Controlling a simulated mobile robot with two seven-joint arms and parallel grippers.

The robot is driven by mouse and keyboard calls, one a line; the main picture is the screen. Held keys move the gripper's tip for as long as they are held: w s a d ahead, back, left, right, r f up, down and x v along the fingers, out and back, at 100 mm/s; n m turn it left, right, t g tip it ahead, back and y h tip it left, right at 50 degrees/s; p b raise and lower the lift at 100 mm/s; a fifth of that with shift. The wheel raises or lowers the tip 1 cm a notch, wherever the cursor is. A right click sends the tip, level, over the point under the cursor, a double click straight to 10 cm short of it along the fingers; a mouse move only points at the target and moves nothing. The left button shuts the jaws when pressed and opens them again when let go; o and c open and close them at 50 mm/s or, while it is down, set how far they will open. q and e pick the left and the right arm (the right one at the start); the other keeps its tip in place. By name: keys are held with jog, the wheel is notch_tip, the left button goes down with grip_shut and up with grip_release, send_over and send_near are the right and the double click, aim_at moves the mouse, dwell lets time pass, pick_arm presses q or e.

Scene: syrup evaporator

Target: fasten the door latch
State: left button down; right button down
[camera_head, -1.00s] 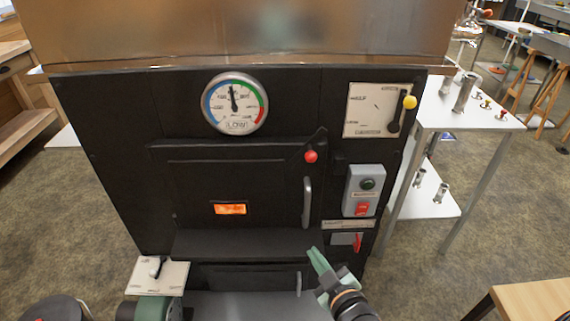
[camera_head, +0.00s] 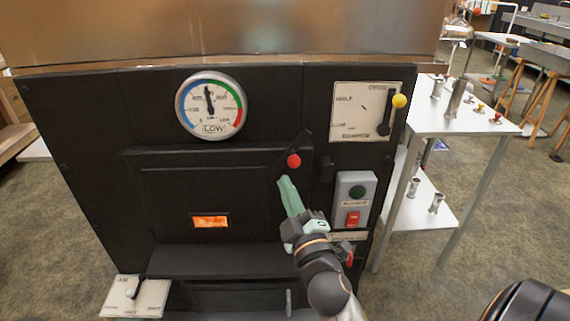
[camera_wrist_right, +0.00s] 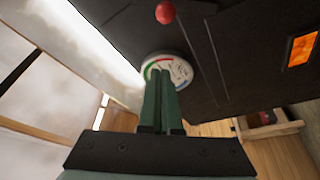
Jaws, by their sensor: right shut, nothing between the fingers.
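The latch shows as a dark lever with a red ball knob (camera_head: 294,161) at the upper right of the black door (camera_head: 200,185). My right gripper (camera_head: 284,180) has green fingers, shut and empty, pointing up just below the knob in the head view. A gap shows between fingertips and knob. The gripper hides the door's handle. In the right wrist view the shut fingers (camera_wrist_right: 161,76) stand in front of the gauge, and the red knob (camera_wrist_right: 165,12) is beyond their tips. My left gripper is not in view.
A round gauge (camera_head: 211,105) is above the door. A small white panel (camera_head: 136,297) is lower left. A white table (camera_head: 430,120) is to the right.

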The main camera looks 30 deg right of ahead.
aim_at(289, 161)
jog(key=p+x, duration=0.2)
jog(key=x, duration=0.8)
pick_arm(q)
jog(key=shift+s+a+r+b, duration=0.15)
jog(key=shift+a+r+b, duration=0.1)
jog(key=shift+b, duration=0.3)
pick_arm(e)
jog(key=s+d+f, duration=0.1)
jog(key=d+f, duration=0.1)
jog(key=shift+s+d+f, duration=0.2)
jog(key=shift+s+d, duration=0.15)
pick_arm(q)
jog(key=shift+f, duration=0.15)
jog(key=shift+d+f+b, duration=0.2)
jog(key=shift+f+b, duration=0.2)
jog(key=shift+b, duration=0.15)
pick_arm(e)
jog(key=shift+s+d+f+m, duration=0.15)
jog(key=shift+d+f+m, duration=0.1)
jog(key=shift+m, duration=0.25)
